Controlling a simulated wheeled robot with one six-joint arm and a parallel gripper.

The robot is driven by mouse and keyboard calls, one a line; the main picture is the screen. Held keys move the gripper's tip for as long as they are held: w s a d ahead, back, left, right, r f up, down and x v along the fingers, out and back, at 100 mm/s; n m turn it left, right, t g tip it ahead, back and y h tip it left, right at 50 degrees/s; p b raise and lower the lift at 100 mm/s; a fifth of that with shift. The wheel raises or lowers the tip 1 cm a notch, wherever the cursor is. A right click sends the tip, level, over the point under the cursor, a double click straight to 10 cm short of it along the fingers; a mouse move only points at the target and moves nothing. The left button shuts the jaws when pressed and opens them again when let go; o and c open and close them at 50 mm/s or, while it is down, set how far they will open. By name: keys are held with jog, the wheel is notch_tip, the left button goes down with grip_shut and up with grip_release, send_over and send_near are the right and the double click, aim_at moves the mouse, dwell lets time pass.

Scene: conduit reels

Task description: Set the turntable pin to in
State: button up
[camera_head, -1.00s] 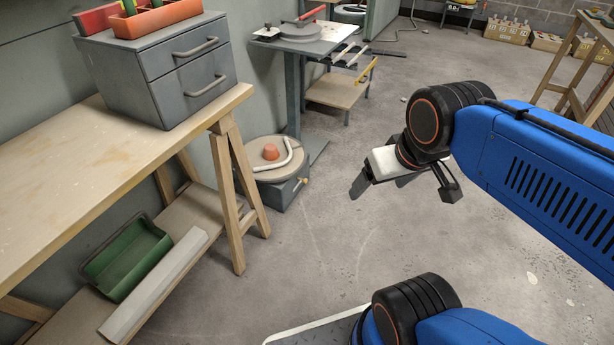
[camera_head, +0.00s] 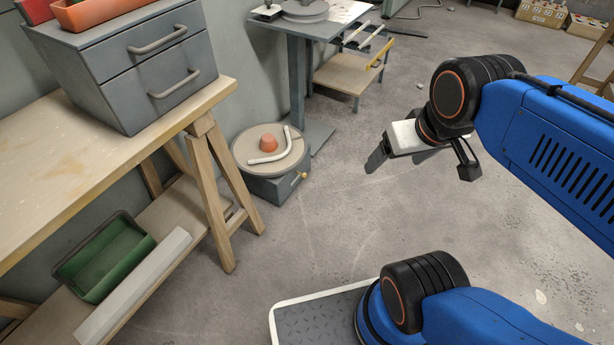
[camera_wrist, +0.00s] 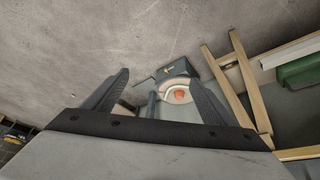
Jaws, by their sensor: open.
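The turntable (camera_head: 242,160) is a round tan disc on a grey box base (camera_head: 274,190) on the floor beside the workbench leg. An orange cone-shaped piece (camera_head: 268,143) and a bent white tube (camera_head: 285,146) lie on the disc. A small brass-coloured pin (camera_head: 299,179) shows at the base's right side; its in or out position is too small to tell. My gripper (camera_head: 405,158) is open and empty, to the right of the turntable and well apart from it. In the wrist view the turntable base (camera_wrist: 178,70) is seen beyond my gripper (camera_wrist: 162,88).
A wooden workbench (camera_head: 120,135) with a grey drawer unit (camera_head: 125,70) stands left; a green bin (camera_head: 105,258) is on its lower shelf. A grey pedestal table (camera_head: 297,75) stands behind the turntable. The floor (camera_head: 335,215) between turntable and gripper is clear.

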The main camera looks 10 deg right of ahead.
jog(key=c, duration=0.7)
jog(key=shift+w+a+f, duration=0.15)
jog(key=shift+w, duration=0.05)
jog(key=shift+c, duration=1.4)
jog(key=w+a+f+m+g+y, duration=0.25)
jog(key=w+f+y, duration=0.2)
jog(key=w, duration=0.35)
jog(key=w+a+f+m+g+y, duration=0.25)
jog(key=w+f+m, duration=0.2)
jog(key=w, duration=0.25)
jog(key=w+a+f+m+g+y, duration=0.2)
jog(key=w+f+y, duration=0.2)
jog(key=w+f, duration=0.3)
jog(key=w+d+f+m+t+y, duration=0.2)
jog(key=w+f+m, duration=0.2)
jog(key=w+f, duration=0.3)
jog(key=w+d+f+m+t+y, duration=0.1)
jog(key=w+f+m+t+y, duration=0.2)
jog(key=w+f, duration=0.35)
jog(key=m+t+h, duration=0.3)
jog(key=m+t, duration=0.7)
jog(key=m, duration=0.5)
send_near(303, 175)
jog(key=x, duration=0.7)
jog(key=shift+w+f, duration=0.35)
jog(key=shift+w, duration=0.25)
